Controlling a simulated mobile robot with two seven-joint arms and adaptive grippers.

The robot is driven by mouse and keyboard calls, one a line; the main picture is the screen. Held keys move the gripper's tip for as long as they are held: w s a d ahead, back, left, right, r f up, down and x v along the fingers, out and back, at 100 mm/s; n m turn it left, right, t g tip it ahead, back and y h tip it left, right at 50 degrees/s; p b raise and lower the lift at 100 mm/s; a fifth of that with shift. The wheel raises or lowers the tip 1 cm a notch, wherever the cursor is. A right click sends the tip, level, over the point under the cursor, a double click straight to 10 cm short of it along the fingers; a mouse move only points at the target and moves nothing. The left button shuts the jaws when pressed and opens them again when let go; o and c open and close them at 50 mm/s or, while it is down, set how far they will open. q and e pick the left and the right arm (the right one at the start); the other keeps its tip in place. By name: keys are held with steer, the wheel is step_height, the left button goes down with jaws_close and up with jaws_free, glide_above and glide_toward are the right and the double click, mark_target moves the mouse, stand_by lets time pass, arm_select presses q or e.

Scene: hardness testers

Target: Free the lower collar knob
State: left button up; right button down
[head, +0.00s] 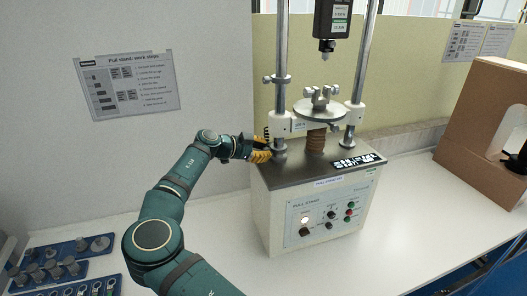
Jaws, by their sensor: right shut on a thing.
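The pull stand (318,210) is a cream box with a dark top plate and two steel columns. On its left column, a small collar with a side knob (268,79) sits high up. A lower collar (280,151) sits low on the same column, just above the top plate. My right gripper (264,149), with yellow and black fingers, is at the left side of this lower collar. It is shut on the lower collar's knob, which its fingers mostly hide. My left gripper is not in view.
A round platen with a clamp (320,105) sits on a brown screw between the columns, under a hanging force gauge (332,22). Blue trays (60,265) of parts lie at lower left. A brown box (488,125) stands at right. White bench around the stand is clear.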

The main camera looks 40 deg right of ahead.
steer(key=shift+w+d+r+n+g+y+p, duration=0.1)
steer(key=shift+n+g+y+p, duration=0.3)
steer(key=shift+n+g, duration=0.9)
steer(key=shift+n, duration=0.4)
steer(key=c, duration=0.8)
jaws_free()
steer(key=shift+c, duration=0.2)
steer(key=v, duration=1.2)
